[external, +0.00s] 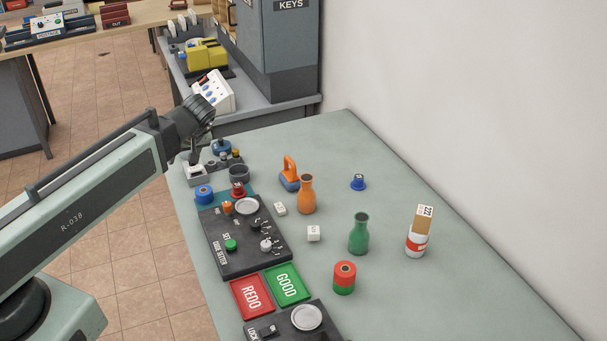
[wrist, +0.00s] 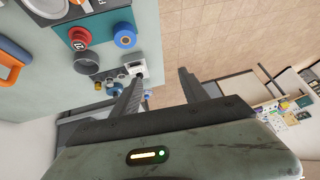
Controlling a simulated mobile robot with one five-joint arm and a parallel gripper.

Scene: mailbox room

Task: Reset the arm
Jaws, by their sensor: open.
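My arm reaches in from the left of the external view, and my gripper (external: 195,150) hangs over the far left edge of the grey-green table (external: 385,305). In the wrist view my gripper (wrist: 160,85) is open, its two dark fingers apart with nothing between them. Beyond the fingers in that view lie the tiled floor (wrist: 200,35) and, to the left, the table's end with small parts on it.
A dark control panel (external: 262,262) with knobs lies below my gripper, beside red REDO (external: 252,297) and green GOOD (external: 287,284) plates. A grey KEYS cabinet (external: 285,55) rises behind.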

